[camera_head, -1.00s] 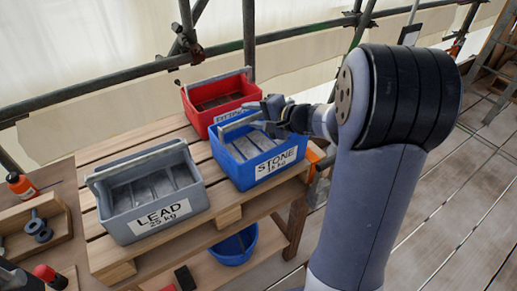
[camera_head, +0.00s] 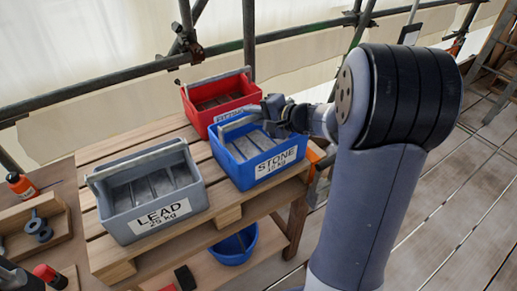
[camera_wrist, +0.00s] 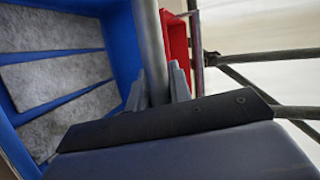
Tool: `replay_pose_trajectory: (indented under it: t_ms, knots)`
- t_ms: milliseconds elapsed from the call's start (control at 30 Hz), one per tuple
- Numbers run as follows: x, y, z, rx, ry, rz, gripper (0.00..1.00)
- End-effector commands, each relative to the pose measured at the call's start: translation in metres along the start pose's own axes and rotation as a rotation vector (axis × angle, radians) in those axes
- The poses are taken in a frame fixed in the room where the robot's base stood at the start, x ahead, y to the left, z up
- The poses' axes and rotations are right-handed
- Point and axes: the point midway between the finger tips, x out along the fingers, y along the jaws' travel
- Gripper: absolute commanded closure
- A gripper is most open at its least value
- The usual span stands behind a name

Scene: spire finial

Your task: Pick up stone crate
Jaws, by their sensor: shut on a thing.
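The blue stone crate (camera_head: 262,168), labelled "STONE 15 kg", stands on the slatted wooden bench at its right end, with grey stone bars inside and a grey bar handle across its top. My gripper (camera_head: 274,108) reaches in from the right at the handle. In the wrist view my gripper (camera_wrist: 160,88) is shut on the grey handle (camera_wrist: 150,40), with a finger on each side of it. The blue wall and stone bars (camera_wrist: 55,75) fill the left of that view. Whether the crate's base is clear of the bench cannot be told.
A red crate (camera_head: 205,110) stands close behind the blue one. A grey crate (camera_head: 190,208) labelled "LEAD 25 kg" stands at left. A blue bucket (camera_head: 234,245) is on the lower shelf. Scaffold tubes (camera_head: 110,85) run behind the bench.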

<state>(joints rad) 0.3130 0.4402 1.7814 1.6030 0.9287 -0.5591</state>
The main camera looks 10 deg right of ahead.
Motion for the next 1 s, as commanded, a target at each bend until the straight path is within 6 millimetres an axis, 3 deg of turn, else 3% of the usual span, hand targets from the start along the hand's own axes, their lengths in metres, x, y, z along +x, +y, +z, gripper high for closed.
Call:
replay_pose_trajectory:
  t_ms: [767,1000]
  knots:
    - [-0.001,-0.002,0.000,-0.007,0.000,0.000,1.00]
    - [-0.011,-0.032,0.000,-0.012,0.002,-0.004,1.00]
